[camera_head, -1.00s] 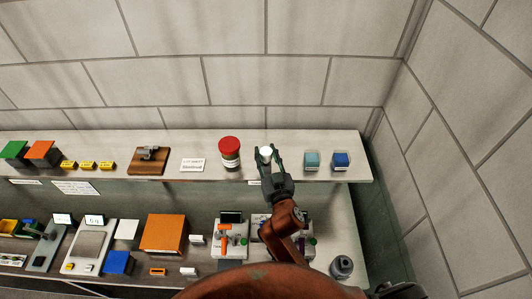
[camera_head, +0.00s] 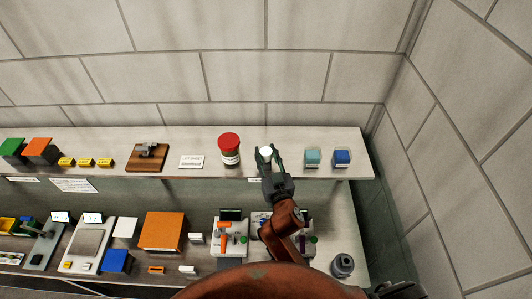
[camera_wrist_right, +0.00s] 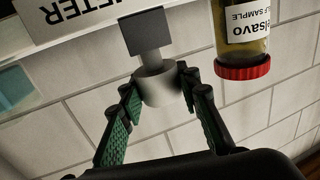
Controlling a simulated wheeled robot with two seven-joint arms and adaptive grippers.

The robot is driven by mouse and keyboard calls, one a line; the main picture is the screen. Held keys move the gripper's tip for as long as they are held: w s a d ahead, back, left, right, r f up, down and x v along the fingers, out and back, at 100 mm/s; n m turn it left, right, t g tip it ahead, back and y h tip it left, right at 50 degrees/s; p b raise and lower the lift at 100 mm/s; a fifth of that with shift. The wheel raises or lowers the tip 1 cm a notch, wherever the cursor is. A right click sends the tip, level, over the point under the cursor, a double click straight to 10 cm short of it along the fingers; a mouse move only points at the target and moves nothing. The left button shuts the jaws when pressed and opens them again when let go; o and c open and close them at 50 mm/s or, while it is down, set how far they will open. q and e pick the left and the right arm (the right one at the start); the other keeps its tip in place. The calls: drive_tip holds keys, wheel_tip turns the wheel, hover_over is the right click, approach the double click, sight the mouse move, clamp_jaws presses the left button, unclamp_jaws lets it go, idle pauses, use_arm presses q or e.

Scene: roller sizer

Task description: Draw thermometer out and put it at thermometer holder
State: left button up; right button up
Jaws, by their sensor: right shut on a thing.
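A pale, short cylinder, which looks like the thermometer's head, sits between the fingers of my right gripper (camera_head: 267,156). Its white top (camera_head: 265,151) shows in the head view, over the upper shelf. In the right wrist view, which is upside down, the gripper (camera_wrist_right: 158,92) closes around the pale cylinder (camera_wrist_right: 158,88). A dark grey square block (camera_wrist_right: 146,32) joins its narrower neck, close to the shelf edge label ending in "METER" (camera_wrist_right: 75,12). I cannot tell whether this block is the thermometer holder. A probe is not visible. My left gripper is out of view.
A red-lidded jar (camera_head: 229,150) stands just left of the gripper, and teal (camera_head: 313,158) and blue (camera_head: 342,159) boxes stand to the right. The upper shelf (camera_head: 210,139) runs along the wall. Instruments and an orange box (camera_head: 164,231) fill the lower bench.

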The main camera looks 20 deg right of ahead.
drive_tip(key=shift+f+b, duration=0.85)
drive_tip(key=shift+f, duration=0.2)
drive_tip(key=o, duration=1.2)
drive_tip(key=shift+o, duration=0.2)
drive_tip(key=s, duration=1.2)
drive_tip(key=shift+a, duration=0.15)
